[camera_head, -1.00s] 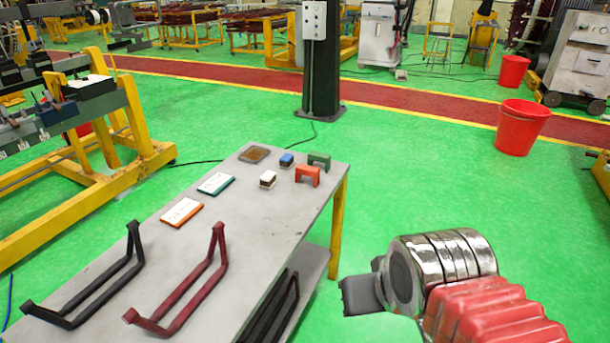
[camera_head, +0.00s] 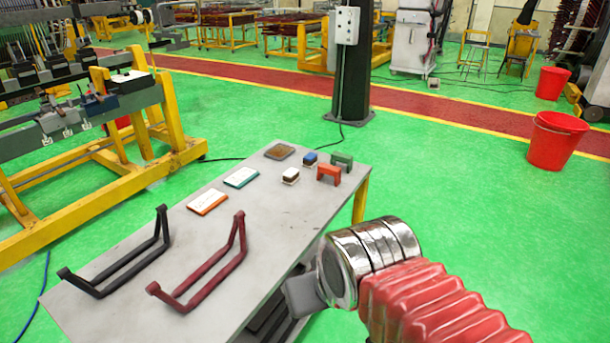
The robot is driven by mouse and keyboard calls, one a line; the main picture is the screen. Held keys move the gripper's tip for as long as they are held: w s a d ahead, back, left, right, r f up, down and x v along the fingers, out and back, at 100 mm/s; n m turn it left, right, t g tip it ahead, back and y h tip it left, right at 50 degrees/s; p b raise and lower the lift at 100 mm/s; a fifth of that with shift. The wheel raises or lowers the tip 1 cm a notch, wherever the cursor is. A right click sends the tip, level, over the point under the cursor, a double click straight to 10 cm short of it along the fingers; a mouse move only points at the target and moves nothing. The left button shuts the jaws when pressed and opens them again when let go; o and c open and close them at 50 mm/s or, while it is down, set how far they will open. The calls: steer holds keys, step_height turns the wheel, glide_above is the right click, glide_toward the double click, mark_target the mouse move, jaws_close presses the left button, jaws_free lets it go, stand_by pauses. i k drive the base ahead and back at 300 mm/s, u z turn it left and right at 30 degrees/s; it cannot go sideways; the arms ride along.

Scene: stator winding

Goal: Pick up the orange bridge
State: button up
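The orange bridge (camera_head: 328,173) is a small orange-red arch standing upright near the far right corner of the grey table (camera_head: 225,290). A similar green bridge (camera_head: 342,160) stands just behind it. My arm, with metal rings and a red ribbed sleeve, reaches in from the lower right. Its dark end part, my gripper (camera_head: 303,296), is beside the table's right edge, nearer to me than the orange bridge and well apart from it. The fingers cannot be made out, so whether they are open or shut does not show.
Blue-topped (camera_head: 310,158) and white-topped (camera_head: 291,175) blocks stand left of the orange bridge. A brown tray (camera_head: 280,151), orange-edged (camera_head: 208,201) and green-edged (camera_head: 241,177) cards, and black (camera_head: 120,268) and red (camera_head: 205,278) bent bars lie on the table. A dark pillar (camera_head: 354,80) stands behind.

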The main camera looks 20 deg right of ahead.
mark_target(323, 169)
steer(key=u, duration=4.35)
steer(key=k, duration=0.85)
steer(key=u, duration=0.15)
